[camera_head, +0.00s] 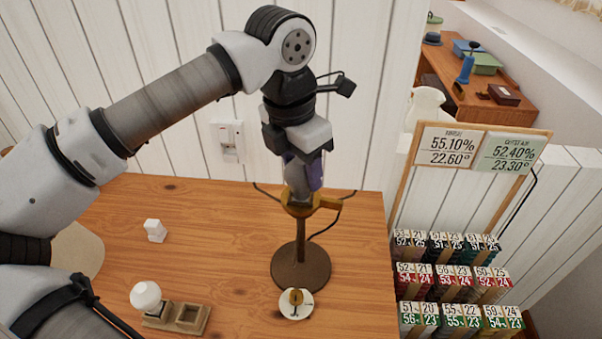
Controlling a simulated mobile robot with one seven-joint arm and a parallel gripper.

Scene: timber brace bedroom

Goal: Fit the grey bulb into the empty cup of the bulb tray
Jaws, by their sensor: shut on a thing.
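My gripper (303,170) points down over a desk lamp and is shut on the grey bulb (294,182). The fingers partly hide the bulb. The bulb's lower end is at the brass socket on top of the lamp (300,250); I cannot tell whether it is seated in it or just above. The wooden bulb tray (157,323) is at the front left of the table. A white bulb (146,296) stands at its left cup. The square cup (190,314) on its right is empty.
The wooden table (220,250) has clear room between tray and lamp. A small white block (155,230) lies at the back left. A white disc (297,305) with a brass piece is in front of the lamp. A rack of number cards (455,280) stands at the right.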

